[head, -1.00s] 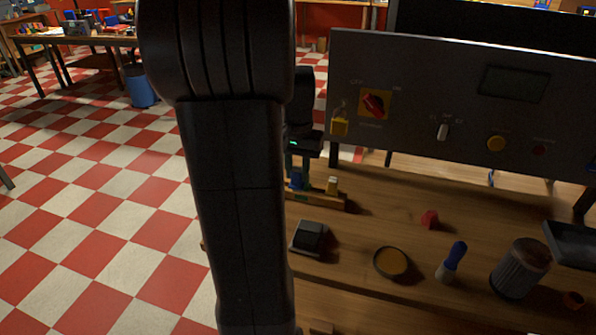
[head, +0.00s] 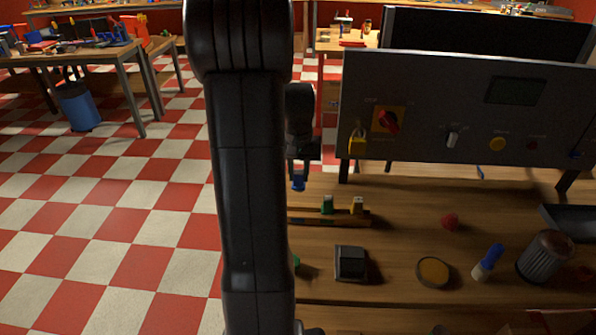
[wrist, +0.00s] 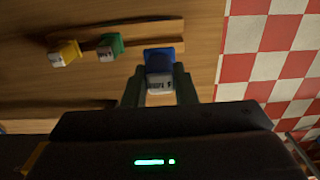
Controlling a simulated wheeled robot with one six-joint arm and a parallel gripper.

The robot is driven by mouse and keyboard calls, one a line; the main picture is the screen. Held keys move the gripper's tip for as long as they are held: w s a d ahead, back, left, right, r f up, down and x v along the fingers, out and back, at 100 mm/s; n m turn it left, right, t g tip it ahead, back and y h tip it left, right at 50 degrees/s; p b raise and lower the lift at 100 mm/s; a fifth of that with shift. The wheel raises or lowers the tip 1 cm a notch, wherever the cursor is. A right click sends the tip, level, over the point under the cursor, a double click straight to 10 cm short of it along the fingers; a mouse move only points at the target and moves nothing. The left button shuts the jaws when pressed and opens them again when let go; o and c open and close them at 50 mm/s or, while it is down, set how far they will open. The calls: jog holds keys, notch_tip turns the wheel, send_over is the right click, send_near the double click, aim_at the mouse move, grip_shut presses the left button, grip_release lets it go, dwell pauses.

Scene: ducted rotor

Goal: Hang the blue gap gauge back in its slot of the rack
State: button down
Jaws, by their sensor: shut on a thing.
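The blue gap gauge (head: 298,182) is between the fingers of my gripper (head: 299,172), which is shut on it. In the head view it shows above the left part of the wooden rack (head: 345,222), with a visible gap between them. In the wrist view the blue gauge (wrist: 159,58), with a pale marked face, sits between the dark fingertips (wrist: 159,88), at the right end of the rack (wrist: 150,27). A green gauge (head: 327,204) and a yellow gauge (head: 357,205) stand at the rack. The blue gauge's slot cannot be made out; my arm covers the rack's left end.
The control panel (head: 460,115) with a yellow padlock (head: 357,143) stands behind the rack, to the right. A dark block (head: 351,263), a round yellow-topped dish (head: 432,271), a blue-handled tool (head: 488,261) and a ribbed cylinder (head: 544,256) stand on the bench in front.

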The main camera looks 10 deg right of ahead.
aim_at(298, 190)
jog(key=shift+f+b, duration=2.05)
jog(key=shift+f, duration=1.2)
jog(key=shift+f+b, duration=0.75)
jog(key=shift+f, duration=0.65)
jog(key=c, duration=1.1)
grip_release()
jog(key=shift+r, duration=0.15)
notch_tip(298, 190, up, 14)
jog(key=shift+f, duration=0.2)
jog(key=shift+f, duration=0.1)
